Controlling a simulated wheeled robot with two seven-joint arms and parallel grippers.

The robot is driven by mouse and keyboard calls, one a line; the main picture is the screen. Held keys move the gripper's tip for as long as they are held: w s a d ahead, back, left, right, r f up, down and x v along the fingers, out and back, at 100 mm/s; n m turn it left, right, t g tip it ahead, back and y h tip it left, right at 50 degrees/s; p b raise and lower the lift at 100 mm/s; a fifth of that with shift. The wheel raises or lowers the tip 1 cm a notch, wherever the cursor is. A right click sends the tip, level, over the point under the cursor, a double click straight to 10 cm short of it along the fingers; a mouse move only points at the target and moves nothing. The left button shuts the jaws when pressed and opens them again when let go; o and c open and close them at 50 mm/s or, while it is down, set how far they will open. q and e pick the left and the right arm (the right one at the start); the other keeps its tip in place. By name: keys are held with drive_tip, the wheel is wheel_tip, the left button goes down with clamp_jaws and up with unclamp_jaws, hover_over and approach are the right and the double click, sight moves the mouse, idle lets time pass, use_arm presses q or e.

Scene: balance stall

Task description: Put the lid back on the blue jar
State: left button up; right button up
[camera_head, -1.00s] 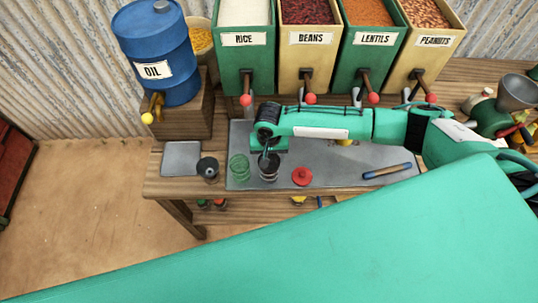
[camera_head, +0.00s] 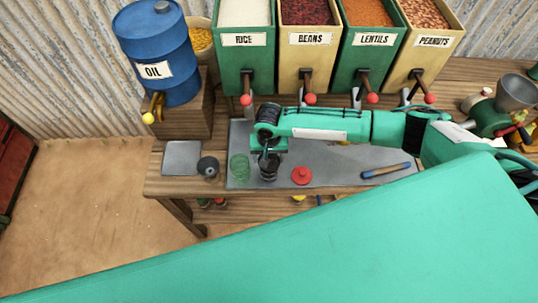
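My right gripper (camera_head: 268,151) comes in from the right and points down over a small dark jar (camera_head: 268,173) on the grey mat. Its fingers are dark and small, and I cannot tell whether they are open, shut or touching the jar. No jar looks clearly blue; the dark one's colour is hard to tell. A green glass jar (camera_head: 239,168) stands just left of it. A red lid with a knob (camera_head: 302,175) lies on the mat to the right. A dark grey round piece (camera_head: 208,168) with a knob is left of the mat. My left gripper is not in view.
The grey mat (camera_head: 340,175) lies on a wooden table, with a blue-ended rod (camera_head: 386,171) at right. A metal plate (camera_head: 181,158) is at left. A blue oil drum (camera_head: 155,55) and several labelled bins with levers stand behind. My teal body fills the foreground.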

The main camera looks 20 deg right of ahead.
drive_tip(key=shift+p, duration=0.45)
idle(0.5)
drive_tip(key=o, duration=1.2)
drive_tip(key=shift+r+p, duration=1.3)
drive_tip(key=shift+p, duration=0.2)
drive_tip(key=shift+r, duration=2.2)
